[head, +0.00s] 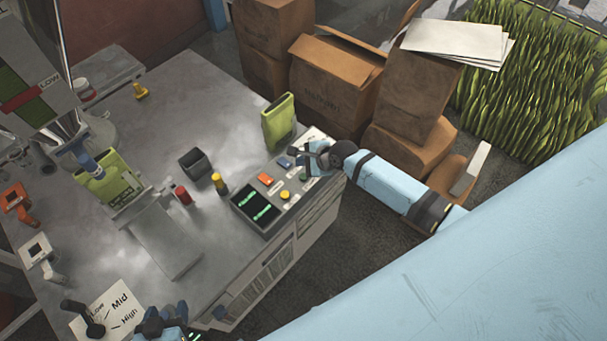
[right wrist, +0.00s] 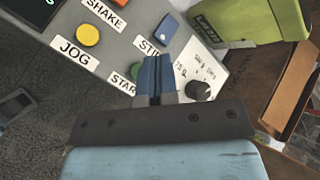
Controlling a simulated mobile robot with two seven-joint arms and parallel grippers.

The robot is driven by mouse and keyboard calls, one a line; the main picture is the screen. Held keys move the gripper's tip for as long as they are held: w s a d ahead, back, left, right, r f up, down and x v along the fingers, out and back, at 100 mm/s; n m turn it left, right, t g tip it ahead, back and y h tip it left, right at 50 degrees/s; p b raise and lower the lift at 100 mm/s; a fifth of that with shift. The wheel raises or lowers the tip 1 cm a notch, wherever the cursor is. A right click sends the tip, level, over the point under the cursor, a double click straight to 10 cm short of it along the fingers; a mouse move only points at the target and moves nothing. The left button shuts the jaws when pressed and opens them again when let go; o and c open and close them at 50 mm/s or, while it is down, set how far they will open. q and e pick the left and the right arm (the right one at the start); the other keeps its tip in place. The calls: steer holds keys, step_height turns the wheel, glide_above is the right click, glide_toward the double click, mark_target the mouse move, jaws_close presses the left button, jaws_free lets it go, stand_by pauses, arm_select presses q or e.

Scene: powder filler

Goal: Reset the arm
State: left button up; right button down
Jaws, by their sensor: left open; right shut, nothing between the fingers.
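My right arm reaches in from the right in the head view. Its gripper (head: 308,158) is over the right end of the control panel (head: 244,220). In the right wrist view the blue fingers (right wrist: 155,72) are shut together and hold nothing. A yellow button (right wrist: 88,36) sits near the JOG label (right wrist: 75,52). My left gripper (head: 165,315) is open at the bottom edge of the head view, partly cut off.
Cardboard boxes (head: 330,85) stand behind my right arm. The floor (head: 345,235) in front of the panel looks clear.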

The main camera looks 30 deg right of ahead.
stand_by(0.4)
steer(key=s+a+r+n+t+p, duration=0.1)
steer(key=s+a+r+n+p, duration=0.1)
steer(key=s+n, duration=0.5)
steer(key=s+a+r+n+t+h+p, duration=0.1)
steer(key=s+a+r+n+p, duration=0.1)
steer(key=s+r+n, duration=0.3)
steer(key=s+a+r+n+t+p, duration=0.1)
steer(key=s+a+r+n+p, duration=0.2)
steer(key=s+n, duration=0.7)
steer(key=shift+s+r+n+h, duration=0.15)
steer(key=shift+s+n+h, duration=0.15)
steer(key=shift+n, duration=0.6)
stand_by(4.5)
